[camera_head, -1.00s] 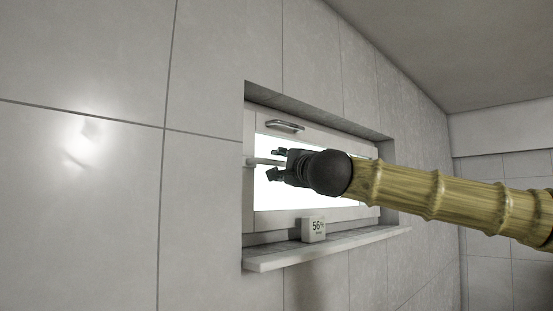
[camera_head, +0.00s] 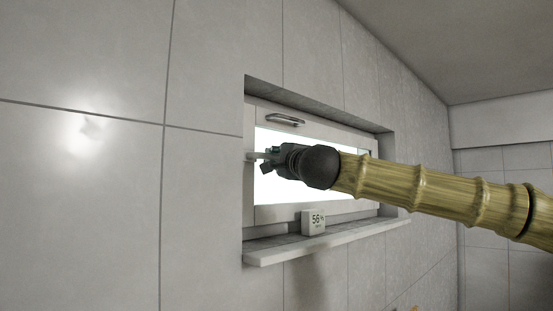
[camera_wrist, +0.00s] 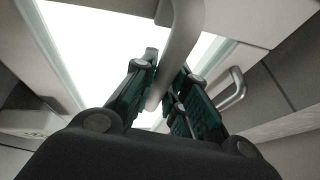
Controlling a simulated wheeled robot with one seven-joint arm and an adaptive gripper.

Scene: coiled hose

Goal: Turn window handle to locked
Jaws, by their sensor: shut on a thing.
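The window handle (camera_head: 252,156) is a pale grey lever at the left side of the window frame, pointing roughly level to the right in the head view. In the wrist view the handle (camera_wrist: 181,45) is a smooth bar running down between my two fingers. My gripper (camera_head: 267,159) is at the handle's free end, and its fingers (camera_wrist: 165,85) are shut around the bar. The fingers hide the handle's tip in the head view. The window (camera_head: 300,189) has a bright pane in a light frame.
A metal pull bar (camera_head: 285,119) is on the top frame; it shows close to my right finger in the wrist view (camera_wrist: 233,90). The recess walls surround the window.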

